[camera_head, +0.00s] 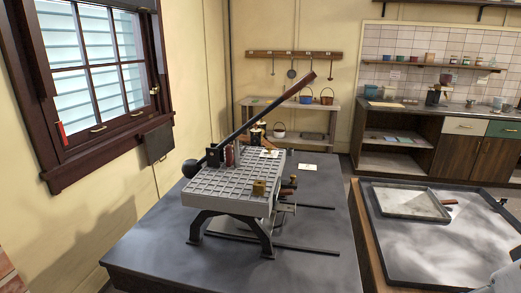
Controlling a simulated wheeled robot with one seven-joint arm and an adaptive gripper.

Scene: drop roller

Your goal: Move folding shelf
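A dark flat panel (158,143) hangs against the cream wall below the right end of the window. It looks like a folding shelf folded down, but I cannot tell for sure; no hinge or bracket can be made out. The drop roller machine (225,190) stands on a dark table to the right of the panel. It has a grey gridded bed on black legs, a long lever slanting up to the right and a black ball at the lever's lower end. My gripper is not in view.
The dark table (150,245) has bare surface around the machine, with two dark rails on it. A second table at right holds a shallow tray (410,204). A low shelf unit with baskets (327,97) and a cabinet counter (460,112) stand at the back.

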